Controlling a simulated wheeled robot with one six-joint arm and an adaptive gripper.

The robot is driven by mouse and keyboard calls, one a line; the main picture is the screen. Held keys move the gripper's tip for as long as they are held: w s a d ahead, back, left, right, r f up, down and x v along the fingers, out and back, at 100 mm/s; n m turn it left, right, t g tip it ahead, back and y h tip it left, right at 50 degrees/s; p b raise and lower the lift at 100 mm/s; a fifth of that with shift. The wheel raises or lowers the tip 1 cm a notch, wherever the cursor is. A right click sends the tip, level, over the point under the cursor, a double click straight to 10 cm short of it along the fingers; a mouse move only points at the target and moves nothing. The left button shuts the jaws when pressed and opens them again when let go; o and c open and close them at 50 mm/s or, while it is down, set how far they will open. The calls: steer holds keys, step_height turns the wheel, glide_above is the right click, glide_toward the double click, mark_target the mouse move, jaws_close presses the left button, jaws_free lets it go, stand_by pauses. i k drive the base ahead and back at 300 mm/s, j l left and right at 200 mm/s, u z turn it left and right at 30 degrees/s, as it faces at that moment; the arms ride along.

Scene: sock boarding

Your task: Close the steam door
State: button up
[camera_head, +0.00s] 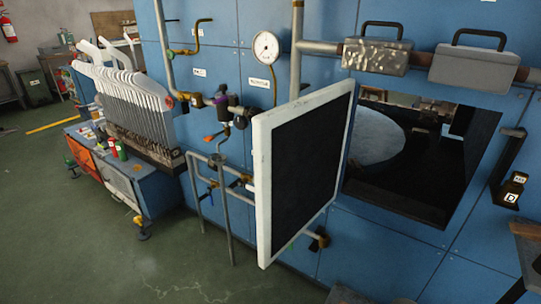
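The steam door (304,165) is a dark panel with a pale, worn frame. It stands swung out, open, from the blue machine wall (340,250), left of a dark square opening (400,200). The opening shows a grey rounded form (377,137) inside. The door hides part of the wall and some piping behind it. A hinge-like bracket (319,238) shows near the door's lower right edge. My gripper is not in view, so its place relative to the door cannot be seen.
A pressure gauge (266,47), pipes and valves stand left of the door. Two handled metal boxes (475,67) sit above the opening. A rack of white boards (130,95) stands on a cart at left. A brown-topped surface (527,250) is at lower right. Green floor (70,240) is clear at lower left.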

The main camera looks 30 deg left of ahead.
mark_target(299, 144)
steer(key=j+z, duration=0.2)
steer(key=j, duration=2.15)
steer(key=k+j, duration=0.1)
steer(key=j, duration=0.25)
steer(key=k+j, duration=0.1)
steer(key=k, duration=0.2)
steer(key=k+j, duration=0.1)
steer(key=k, duration=0.2)
